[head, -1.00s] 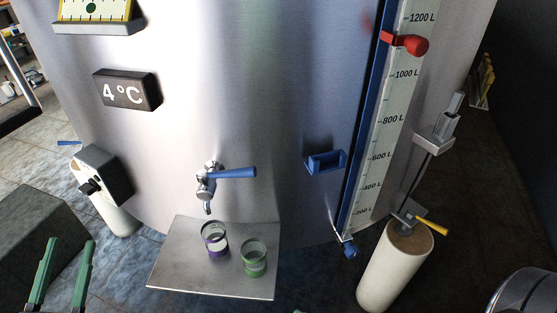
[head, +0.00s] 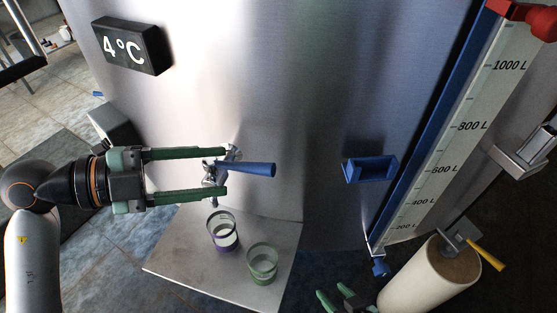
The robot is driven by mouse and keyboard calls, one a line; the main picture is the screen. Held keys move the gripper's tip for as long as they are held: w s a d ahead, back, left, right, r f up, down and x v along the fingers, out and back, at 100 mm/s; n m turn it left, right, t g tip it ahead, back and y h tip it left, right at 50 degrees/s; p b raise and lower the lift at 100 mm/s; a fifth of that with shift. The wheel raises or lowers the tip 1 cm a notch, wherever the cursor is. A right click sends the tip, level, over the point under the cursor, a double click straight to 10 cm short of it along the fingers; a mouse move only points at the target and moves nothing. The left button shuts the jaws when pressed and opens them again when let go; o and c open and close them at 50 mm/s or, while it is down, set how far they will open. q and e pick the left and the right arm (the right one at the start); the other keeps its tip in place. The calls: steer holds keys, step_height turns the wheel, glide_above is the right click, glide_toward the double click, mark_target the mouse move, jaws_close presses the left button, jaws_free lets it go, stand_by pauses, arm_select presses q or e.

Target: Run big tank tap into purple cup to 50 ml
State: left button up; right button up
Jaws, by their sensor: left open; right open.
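The big steel tank (head: 290,90) fills the middle of the head view. Its tap (head: 211,171) has a blue lever handle (head: 250,169) pointing right. My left gripper (head: 226,172) is open, with its two green fingers above and below the tap body in the picture; I cannot tell whether they touch it. The purple cup (head: 223,231), clear with a purple base, stands upright below the tap on the metal shelf (head: 185,262). My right gripper (head: 335,302) shows only partly at the bottom edge; it is open and away from the cups.
A green cup (head: 262,263) stands right of the purple cup. A blue bracket (head: 370,169) and a level scale (head: 462,125) are on the tank at the right. A white cylinder with a yellow handle (head: 486,254) stands lower right. A display (head: 130,45) reads 4°C.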

mark_target(250, 168)
arm_select(q)
steer(key=x, duration=1)
steer(key=shift+d, duration=0.1)
jaws_close()
stand_by(1.1)
